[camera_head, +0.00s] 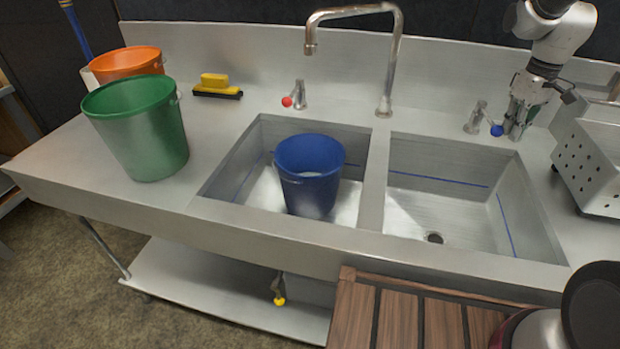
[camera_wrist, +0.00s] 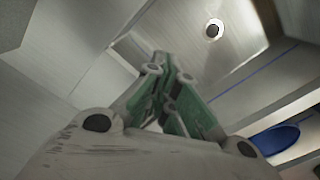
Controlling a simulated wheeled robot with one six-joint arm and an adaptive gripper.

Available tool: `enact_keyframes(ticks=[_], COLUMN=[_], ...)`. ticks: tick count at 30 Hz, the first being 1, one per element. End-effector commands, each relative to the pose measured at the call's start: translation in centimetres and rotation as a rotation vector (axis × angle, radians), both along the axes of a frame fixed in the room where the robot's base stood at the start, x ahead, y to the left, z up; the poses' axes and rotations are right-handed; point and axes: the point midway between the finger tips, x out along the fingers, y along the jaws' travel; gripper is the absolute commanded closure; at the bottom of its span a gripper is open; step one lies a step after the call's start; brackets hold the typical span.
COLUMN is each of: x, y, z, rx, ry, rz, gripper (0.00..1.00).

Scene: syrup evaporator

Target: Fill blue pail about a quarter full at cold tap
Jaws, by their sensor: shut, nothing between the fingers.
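The blue pail (camera_head: 308,190) stands upright in the left sink basin, below the end of the tall spout (camera_head: 310,48). No water stream shows between spout and pail, and I cannot tell whether any water is inside.
A red-knobbed tap (camera_head: 287,101) stands behind the left basin. Green (camera_head: 140,130) and orange (camera_head: 127,64) pails and a yellow brush (camera_head: 216,82) sit on the left counter. A perforated metal box (camera_head: 590,165) stands close right of my gripper. The right basin (camera_head: 450,205) is empty.

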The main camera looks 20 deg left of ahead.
Motion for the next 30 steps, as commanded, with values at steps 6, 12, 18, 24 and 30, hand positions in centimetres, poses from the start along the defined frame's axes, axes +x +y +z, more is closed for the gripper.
enact_keyframes(ticks=[6,12,18,24,30], x=[0.0,-0.3,-0.2,-0.2,-0.2], y=[0.0,0.9,0.6,0.1,-0.4], z=[0.0,0.0,1.2,3.4,5.6], rx=[-0.001,0.0,0.001,0.001,0.0], ry=[0.001,0.001,-0.001,-0.001,-0.002], rz=[0.0,-0.002,-0.002,-0.001,-0.002], gripper=[1.0,1.0,1.0,1.0,1.0])
